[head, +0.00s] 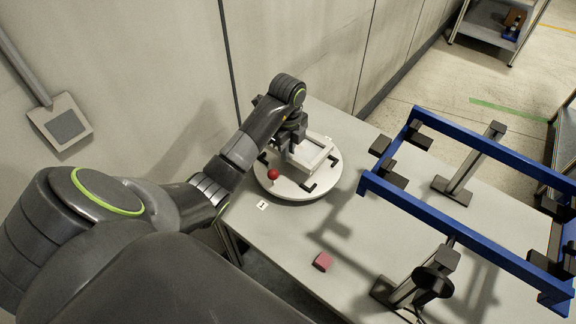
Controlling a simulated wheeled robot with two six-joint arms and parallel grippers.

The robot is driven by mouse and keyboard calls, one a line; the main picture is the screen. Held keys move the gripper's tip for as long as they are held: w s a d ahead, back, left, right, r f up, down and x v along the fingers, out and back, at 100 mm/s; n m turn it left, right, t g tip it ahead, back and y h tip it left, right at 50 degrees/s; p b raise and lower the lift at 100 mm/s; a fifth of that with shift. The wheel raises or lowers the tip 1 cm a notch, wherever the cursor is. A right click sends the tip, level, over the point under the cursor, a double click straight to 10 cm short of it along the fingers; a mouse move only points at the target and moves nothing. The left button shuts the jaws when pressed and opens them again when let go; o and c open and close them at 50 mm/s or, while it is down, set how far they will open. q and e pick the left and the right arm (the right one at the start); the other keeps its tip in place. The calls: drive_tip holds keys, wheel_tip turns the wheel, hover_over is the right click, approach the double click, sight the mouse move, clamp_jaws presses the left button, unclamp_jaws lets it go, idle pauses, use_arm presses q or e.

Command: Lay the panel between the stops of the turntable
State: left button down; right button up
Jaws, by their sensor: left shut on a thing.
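The turntable (294,187) is a round white disc near the table's left end, with small black stops on it and a red ball knob (272,174) at its front left edge. The panel (316,154) looks like a pale square frame and is over the disc, among the stops. I cannot tell whether it rests flat on the disc or is slightly above it. My left gripper (291,146) is shut on the panel at its back left side; the arm partly hides that side and a stop there. My right gripper is out of view.
A blue rail frame (445,222) on black posts takes up the table's right side. A wall stands close behind and to the left.

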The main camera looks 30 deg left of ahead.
sight(288, 171)
use_arm(q)
wheel_tip(288, 171, down, 4)
drive_tip(key=shift+r, duration=0.1)
drive_tip(key=shift+f, duration=0.5)
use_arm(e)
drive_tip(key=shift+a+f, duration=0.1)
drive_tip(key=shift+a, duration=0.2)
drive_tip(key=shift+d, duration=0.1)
use_arm(q)
drive_tip(key=c, duration=1.4)
unclamp_jaws()
drive_tip(key=shift+f, duration=0.1)
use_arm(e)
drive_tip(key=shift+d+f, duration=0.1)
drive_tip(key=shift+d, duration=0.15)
